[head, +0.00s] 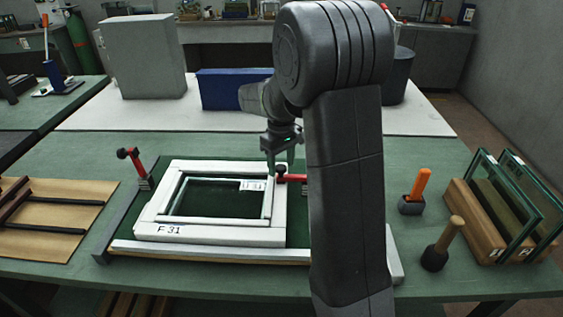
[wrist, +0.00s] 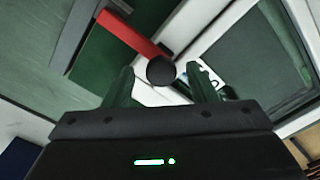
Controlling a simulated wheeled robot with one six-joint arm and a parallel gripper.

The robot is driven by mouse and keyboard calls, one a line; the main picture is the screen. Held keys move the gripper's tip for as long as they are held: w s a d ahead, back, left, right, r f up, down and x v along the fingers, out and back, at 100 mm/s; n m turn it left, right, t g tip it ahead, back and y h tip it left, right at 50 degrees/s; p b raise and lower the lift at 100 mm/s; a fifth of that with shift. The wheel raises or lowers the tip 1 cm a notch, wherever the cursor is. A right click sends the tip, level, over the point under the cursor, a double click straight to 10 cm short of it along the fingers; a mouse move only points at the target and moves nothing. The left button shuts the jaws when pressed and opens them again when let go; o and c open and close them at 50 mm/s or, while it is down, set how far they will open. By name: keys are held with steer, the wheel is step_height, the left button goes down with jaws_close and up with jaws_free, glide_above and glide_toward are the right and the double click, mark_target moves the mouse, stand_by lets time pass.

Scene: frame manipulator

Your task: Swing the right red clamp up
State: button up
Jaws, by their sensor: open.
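The right red clamp (head: 292,178) lies low at the right side of the white frame (head: 151,214), its red arm level and its black knob at the frame's edge. My arm hides its right part in the head view. In the wrist view the red arm (wrist: 130,35) runs from the upper left to the black knob (wrist: 161,71). My gripper (head: 281,160) is just above the knob, fingers pointing down. In the wrist view my gripper (wrist: 160,76) is open, one finger on each side of the knob; I cannot tell whether they touch it.
The left red clamp (head: 137,163) stands raised and tilted at the frame's left. An orange-handled tool (head: 421,184), a mallet (head: 442,245) and a rack of glass panes (head: 480,222) stand at the right. A blue box (head: 232,88) is behind.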

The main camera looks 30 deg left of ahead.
steer(key=shift+a+f, duration=0.1)
jaws_close()
stand_by(0.3)
